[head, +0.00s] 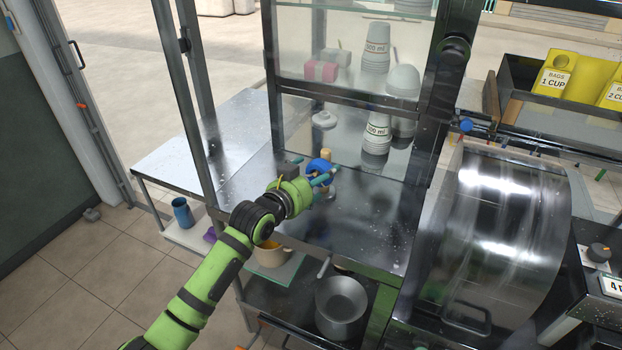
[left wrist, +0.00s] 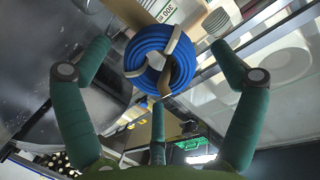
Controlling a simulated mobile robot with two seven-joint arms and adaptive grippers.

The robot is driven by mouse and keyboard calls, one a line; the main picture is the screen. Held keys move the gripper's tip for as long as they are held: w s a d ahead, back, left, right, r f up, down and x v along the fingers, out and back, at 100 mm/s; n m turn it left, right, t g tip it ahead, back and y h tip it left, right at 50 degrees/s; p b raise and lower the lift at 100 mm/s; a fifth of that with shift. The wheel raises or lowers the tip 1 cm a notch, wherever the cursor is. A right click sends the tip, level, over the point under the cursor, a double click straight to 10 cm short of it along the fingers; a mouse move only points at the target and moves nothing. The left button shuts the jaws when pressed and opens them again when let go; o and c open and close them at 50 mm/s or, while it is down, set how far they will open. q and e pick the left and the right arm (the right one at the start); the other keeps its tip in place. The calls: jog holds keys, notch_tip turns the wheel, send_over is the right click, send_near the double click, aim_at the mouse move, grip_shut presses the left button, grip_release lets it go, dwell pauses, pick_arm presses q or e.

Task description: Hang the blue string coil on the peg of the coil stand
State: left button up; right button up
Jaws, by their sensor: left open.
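The blue string coil (head: 319,167) is at the end of my left arm, over the metal counter. In the left wrist view the coil (left wrist: 133,52) faces the camera, with pale bands across it and a tan piece at its centre. The wooden coil stand shows a tan top (head: 325,155) just behind the coil; the rest is mostly hidden by my gripper. The coil appears to be at the stand, but I cannot tell whether the peg passes through it. My left gripper (head: 324,178) is open, its teal fingers spread around the coil. My right gripper is not in view.
Stacked cups (head: 375,50) and a pink box (head: 320,71) stand behind the glass. A metal press drum (head: 500,215) is at the right. A steel pot (head: 341,303) and an orange cup (head: 270,256) are below the counter. The counter's front right is clear.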

pick_arm(q)
jog(key=v, duration=1.2)
jog(key=s+a+f+n+g+y, duration=0.3)
jog(key=s+f+n+g+y, duration=0.1)
jog(key=s+f, duration=0.8)
jog(key=s+a+f+n+g+y, duration=0.25)
jog(key=s+a+f, duration=0.2)
jog(key=s, duration=0.45)
jog(key=s+a+f+n+g+y, duration=0.1)
jog(key=s+a+f+n+g, duration=0.25)
jog(key=s, duration=0.65)
notch_tip(320, 180, down, 26)
jog(key=s+m+g, duration=0.2)
jog(key=s+a+f+g, duration=0.1)
jog(key=s+a+f, duration=0.1)
jog(key=s+f, duration=1)
jog(key=s, duration=0.3)
jog(key=shift+f, duration=0.3)
jog(key=shift+d+m, duration=0.1)
jog(key=shift+m, duration=0.2)
